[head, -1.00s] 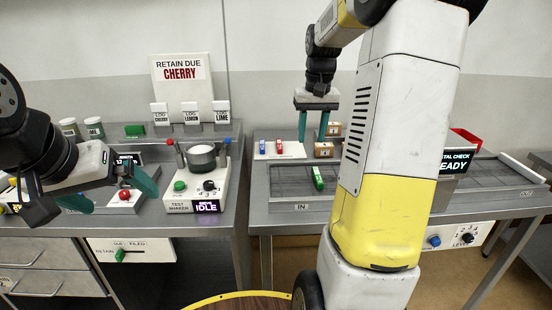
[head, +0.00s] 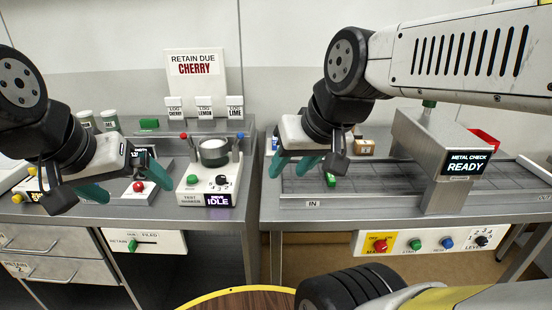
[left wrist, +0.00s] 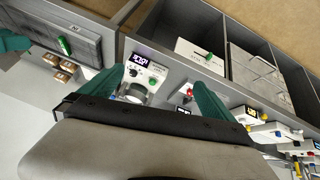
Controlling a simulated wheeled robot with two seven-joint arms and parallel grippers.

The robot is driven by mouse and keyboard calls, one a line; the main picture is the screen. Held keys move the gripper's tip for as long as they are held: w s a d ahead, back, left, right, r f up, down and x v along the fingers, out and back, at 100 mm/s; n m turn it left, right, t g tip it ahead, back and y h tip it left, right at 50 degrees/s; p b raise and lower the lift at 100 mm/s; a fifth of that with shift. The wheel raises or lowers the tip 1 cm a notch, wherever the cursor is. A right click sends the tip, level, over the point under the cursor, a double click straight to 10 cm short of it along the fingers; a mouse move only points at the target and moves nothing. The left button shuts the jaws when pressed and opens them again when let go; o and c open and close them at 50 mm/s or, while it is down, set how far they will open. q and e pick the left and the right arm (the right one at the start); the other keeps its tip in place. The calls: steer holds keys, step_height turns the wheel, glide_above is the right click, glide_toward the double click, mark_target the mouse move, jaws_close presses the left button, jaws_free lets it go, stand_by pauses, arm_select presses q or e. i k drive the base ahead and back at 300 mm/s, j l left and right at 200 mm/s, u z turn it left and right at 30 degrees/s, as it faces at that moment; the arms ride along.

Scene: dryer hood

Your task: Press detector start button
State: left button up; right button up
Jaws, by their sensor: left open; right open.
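The metal detector (head: 452,160) stands over the conveyor on the right bench, its screen reading METAL CHECK READY. Its control panel (head: 398,258) hangs below the bench's front edge. The green START button (head: 415,245) sits there between a red knob on yellow (head: 380,245) and a blue button (head: 446,243). My right gripper (head: 306,166) is open above the left, IN end of the conveyor, up and left of the button and apart from it. My left gripper (head: 125,182) is open over the left bench; its teal fingers also show in the left wrist view (left wrist: 160,95).
A green item (head: 330,180) lies on the conveyor beside my right gripper. A sieve shaker (head: 208,180) reading IDLE, with its own green button, stands on the left bench. A gap separates the benches. Space in front of the START button is clear; my right arm crosses above.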

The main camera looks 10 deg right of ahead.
mark_target(416, 246)
steer(key=z, duration=1.85)
